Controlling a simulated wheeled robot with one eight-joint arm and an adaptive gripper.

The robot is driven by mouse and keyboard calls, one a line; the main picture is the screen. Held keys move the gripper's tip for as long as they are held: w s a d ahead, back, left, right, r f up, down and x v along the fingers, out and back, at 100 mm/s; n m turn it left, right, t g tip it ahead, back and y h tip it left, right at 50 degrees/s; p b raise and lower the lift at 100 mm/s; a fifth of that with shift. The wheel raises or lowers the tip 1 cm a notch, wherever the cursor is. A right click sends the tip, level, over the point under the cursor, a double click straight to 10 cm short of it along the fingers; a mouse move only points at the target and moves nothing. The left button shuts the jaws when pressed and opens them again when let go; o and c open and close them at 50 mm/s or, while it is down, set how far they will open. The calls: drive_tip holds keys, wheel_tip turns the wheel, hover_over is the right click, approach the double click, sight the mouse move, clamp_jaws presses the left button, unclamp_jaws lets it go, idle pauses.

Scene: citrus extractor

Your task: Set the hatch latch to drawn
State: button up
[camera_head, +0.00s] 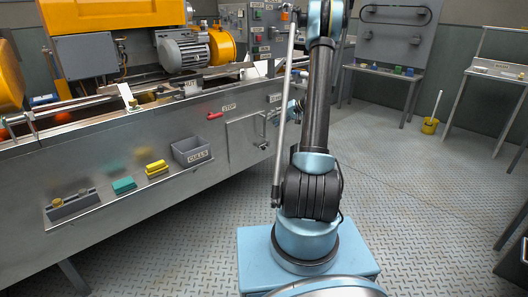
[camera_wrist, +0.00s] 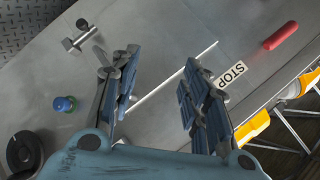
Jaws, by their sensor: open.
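The hatch (camera_head: 241,146) is a flat grey door on the front of the long metal machine, left of my arm in the head view. A small metal fitting shows at its right side, but its setting is too small to tell. In the wrist view, a metal T-shaped bolt (camera_wrist: 80,40), probably the latch, sits on the grey panel at upper left, beyond my left finger. My gripper (camera_wrist: 160,88) is open and empty, with its fingers apart over the panel and a thin pale edge between them. In the head view my gripper is mostly hidden behind my arm.
A red handle (camera_wrist: 280,36) and a STOP label (camera_wrist: 230,75) are right of my fingers. A blue-green knob (camera_wrist: 64,103) and a dark ring (camera_wrist: 22,152) are at left. A shelf holds a grey bin (camera_head: 192,150) and coloured blocks. The patterned floor (camera_head: 410,210) at right is clear.

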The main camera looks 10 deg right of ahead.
drive_tip(key=w+d+f+t+y, duration=0.1)
drive_tip(key=w+d+f, duration=0.2)
drive_tip(key=f, duration=0.3)
drive_tip(key=w+d+f+t+y, duration=0.1)
drive_tip(key=w+d+f, duration=0.2)
drive_tip(key=f, duration=0.3)
drive_tip(key=t+y, duration=0.1)
approach(265, 148)
drive_tip(key=x, duration=1.1)
drive_tip(key=shift+f, duration=0.1)
clamp_jaws()
